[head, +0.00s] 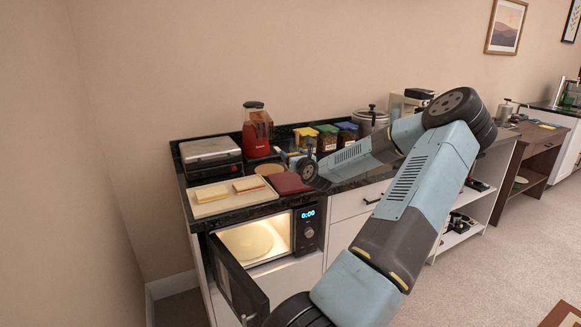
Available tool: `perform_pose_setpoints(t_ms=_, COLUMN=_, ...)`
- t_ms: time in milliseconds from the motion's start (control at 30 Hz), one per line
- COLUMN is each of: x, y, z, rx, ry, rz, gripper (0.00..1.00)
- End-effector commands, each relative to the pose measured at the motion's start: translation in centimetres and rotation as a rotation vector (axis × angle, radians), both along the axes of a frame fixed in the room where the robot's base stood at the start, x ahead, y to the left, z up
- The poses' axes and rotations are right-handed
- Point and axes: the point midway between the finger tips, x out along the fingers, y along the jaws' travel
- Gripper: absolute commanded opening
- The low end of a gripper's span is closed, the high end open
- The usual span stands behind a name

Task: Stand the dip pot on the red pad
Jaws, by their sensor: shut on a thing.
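The red pad (288,183) lies flat on the dark counter, to the right of a cream tray. My gripper (290,160) is low over the counter just behind the pad, with my arm reaching in from the right. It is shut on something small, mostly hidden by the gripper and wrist. I take this to be the dip pot, but its shape and contents cannot be made out. The top of the pad looks bare, and its right end is close to my wrist.
The cream tray (232,204) holds two sandwich-like slabs. A round tan board (268,170), a red blender (256,132), a grill press (211,155) and lidded jars (327,138) stand behind. Below the counter, the microwave (307,230) has its door (237,279) open.

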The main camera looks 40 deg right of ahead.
Motion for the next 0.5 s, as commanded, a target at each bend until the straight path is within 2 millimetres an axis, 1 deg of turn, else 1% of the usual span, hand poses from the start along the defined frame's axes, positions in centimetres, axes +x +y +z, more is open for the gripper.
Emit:
perform_pose_setpoints(t_ms=33, x=0.5, y=0.0, z=-0.5, rx=0.0, ry=0.0, rz=0.001, gripper=0.26)
perform_pose_setpoints(t_ms=100, x=0.9, y=-0.2, z=-1.0, rx=0.0, ry=0.0, rz=0.0, gripper=0.26)
perform_pose_setpoints(t_ms=267, x=1.3, y=-0.3, z=-1.6, rx=0.0, ry=0.0, rz=0.0, gripper=0.26)
perform_pose_setpoints(t_ms=367, x=1.8, y=-0.4, z=-2.3, rx=0.0, ry=0.0, rz=0.0, gripper=0.26)
perform_pose_setpoints(t_ms=500, x=1.7, y=-0.4, z=-4.2, rx=0.001, ry=0.001, rz=0.001, gripper=0.26)
